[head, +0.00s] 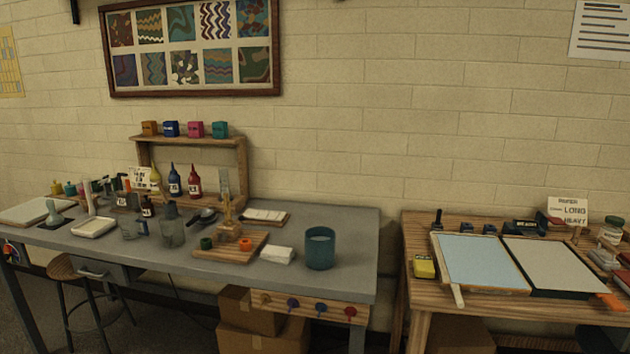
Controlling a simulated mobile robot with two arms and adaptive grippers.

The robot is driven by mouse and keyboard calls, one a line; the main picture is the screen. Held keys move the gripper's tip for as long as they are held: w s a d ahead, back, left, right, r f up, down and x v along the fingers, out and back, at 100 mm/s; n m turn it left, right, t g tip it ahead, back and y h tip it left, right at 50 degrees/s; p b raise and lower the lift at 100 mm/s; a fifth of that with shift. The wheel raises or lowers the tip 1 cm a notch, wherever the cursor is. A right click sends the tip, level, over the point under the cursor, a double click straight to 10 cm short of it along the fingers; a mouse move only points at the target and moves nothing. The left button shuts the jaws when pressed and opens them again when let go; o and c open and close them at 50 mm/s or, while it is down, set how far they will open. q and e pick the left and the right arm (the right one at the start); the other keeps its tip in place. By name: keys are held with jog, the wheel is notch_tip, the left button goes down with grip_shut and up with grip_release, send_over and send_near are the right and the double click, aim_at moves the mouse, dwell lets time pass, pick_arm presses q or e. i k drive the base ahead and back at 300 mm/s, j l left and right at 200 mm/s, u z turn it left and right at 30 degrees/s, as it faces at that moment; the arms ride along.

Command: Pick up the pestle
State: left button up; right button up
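I cannot pick out the pestle with certainty at this size. A pale grey-green knobbed tool (53,213) stands upright on a dark slab at the left end of the grey table (330,274); its shape is pestle-like. A narrow upright tan thing (228,210) stands near the back of a wooden board (218,255) in the middle of the table; its details are too small to tell. A dark rounded thing with a handle (204,216) lies left of it. Neither of my grippers is in view.
A stool (63,268) is below. A gap separates the wooden table (415,296) with marbling trays.

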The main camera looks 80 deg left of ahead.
aim_at(93, 213)
jog(key=u, duration=4.05)
